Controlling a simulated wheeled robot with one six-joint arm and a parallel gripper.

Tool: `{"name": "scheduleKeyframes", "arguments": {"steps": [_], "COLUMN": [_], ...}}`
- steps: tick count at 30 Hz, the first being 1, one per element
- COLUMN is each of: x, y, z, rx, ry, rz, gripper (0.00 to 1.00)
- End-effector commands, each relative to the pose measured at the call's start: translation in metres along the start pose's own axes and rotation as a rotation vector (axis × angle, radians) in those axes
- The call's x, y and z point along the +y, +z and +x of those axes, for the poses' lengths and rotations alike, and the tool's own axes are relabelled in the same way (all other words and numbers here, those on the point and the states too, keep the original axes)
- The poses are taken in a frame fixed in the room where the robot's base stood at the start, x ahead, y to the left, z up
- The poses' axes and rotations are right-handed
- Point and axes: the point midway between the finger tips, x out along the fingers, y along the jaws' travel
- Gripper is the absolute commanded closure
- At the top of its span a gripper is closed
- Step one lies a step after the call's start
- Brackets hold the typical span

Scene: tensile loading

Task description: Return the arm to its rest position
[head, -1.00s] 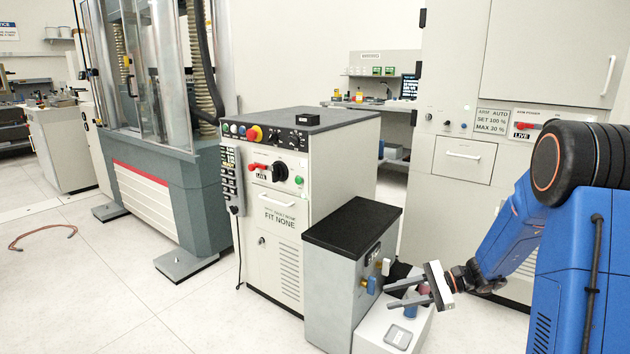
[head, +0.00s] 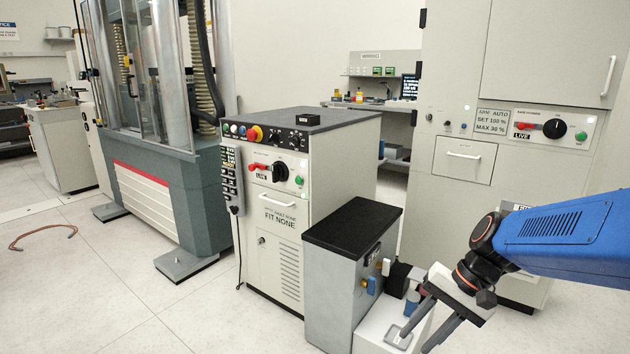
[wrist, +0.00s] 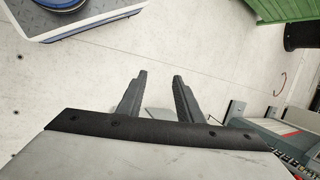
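My blue arm (head: 565,232) reaches in from the right edge in the head view. My gripper (head: 418,335) points down and left, in front of the low white box at the bottom. In the wrist view its two dark fingers (wrist: 158,95) stand apart with bare floor between them. It is open and holds nothing. It looks to be in free air; I cannot tell its exact gap from the white box.
A low white box (head: 368,338) and a grey cabinet with black top (head: 325,290) stand close to my gripper. The control cabinet (head: 270,240), testing machine (head: 185,205) and tall beige cabinet (head: 465,190) stand behind.

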Motion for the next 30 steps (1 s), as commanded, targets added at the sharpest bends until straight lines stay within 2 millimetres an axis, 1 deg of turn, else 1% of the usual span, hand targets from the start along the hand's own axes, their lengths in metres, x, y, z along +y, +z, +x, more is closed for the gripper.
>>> {"name": "scheduleKeyframes", "arguments": {"steps": [1,6,15,18,24,30], "x": [0.004,0.023,0.055,0.066,0.081,0.086], "y": [0.009,0.030,0.060,0.068,0.077,0.080], "z": [-0.004,-0.018,-0.043,-0.051,-0.065,-0.069], "rx": [0.031,0.133,0.325,0.387,0.482,0.515], "ry": [0.022,0.106,0.248,0.292,0.356,0.379], "rz": [-0.038,-0.158,-0.366,-0.428,-0.518,-0.549], "gripper": [0.67,0.67,0.67,0.67,0.67,0.67]}}
